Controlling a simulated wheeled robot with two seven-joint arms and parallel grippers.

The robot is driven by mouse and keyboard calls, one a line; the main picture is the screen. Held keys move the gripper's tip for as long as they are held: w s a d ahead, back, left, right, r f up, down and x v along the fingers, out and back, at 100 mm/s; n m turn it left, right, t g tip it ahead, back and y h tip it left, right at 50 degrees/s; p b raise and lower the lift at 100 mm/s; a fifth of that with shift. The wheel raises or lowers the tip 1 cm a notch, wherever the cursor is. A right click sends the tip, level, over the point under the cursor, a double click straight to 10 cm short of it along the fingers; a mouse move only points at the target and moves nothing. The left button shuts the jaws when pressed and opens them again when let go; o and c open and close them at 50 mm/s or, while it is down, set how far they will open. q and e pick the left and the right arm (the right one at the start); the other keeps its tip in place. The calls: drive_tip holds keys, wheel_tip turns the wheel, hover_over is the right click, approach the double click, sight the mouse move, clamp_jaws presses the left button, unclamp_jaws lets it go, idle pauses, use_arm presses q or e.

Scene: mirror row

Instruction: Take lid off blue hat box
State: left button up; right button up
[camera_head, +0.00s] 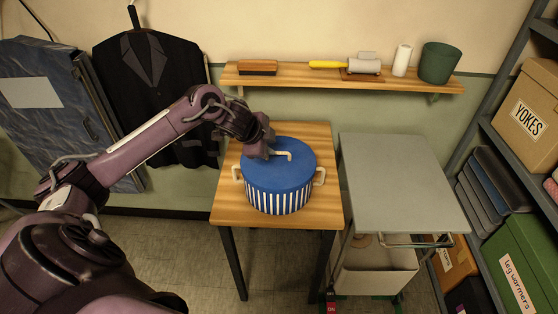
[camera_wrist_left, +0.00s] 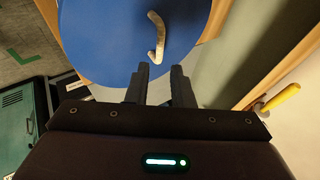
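The blue hat box (camera_head: 278,197) has white stripes round its side and a pale handle on each side. It stands upright on a small wooden table (camera_head: 235,212). Its plain blue lid (camera_head: 290,172) is on top, with a cream bent handle (camera_head: 284,154). My left gripper (camera_head: 268,151) is over the far left part of the lid, close to that handle. In the left wrist view, the fingers (camera_wrist_left: 160,72) are apart with nothing between them, and the lid handle (camera_wrist_left: 158,35) lies just beyond the fingertips. Whether they touch the lid is unclear. My right gripper is out of view.
A grey-topped trolley (camera_head: 395,175) stands right of the table, its top empty. A wall shelf (camera_head: 300,80) behind holds a brush, a yellow-handled roller, a white roll and a green cylinder (camera_head: 439,62). Shelving with boxes (camera_head: 527,115) is at right. A dark garment hangs at left.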

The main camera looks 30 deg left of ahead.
sight(278, 153)
use_arm(q)
drive_tip(key=x, duration=0.2)
drive_tip(key=p+x, duration=0.1)
drive_tip(key=x, duration=0.1)
drive_tip(key=p+x, duration=0.1)
drive_tip(key=x, duration=0.1)
drive_tip(key=shift+a+f, duration=0.25)
drive_tip(key=shift+a, duration=0.05)
drive_tip(key=shift+w+f, duration=0.25)
drive_tip(key=shift+f, duration=0.1)
clamp_jaws()
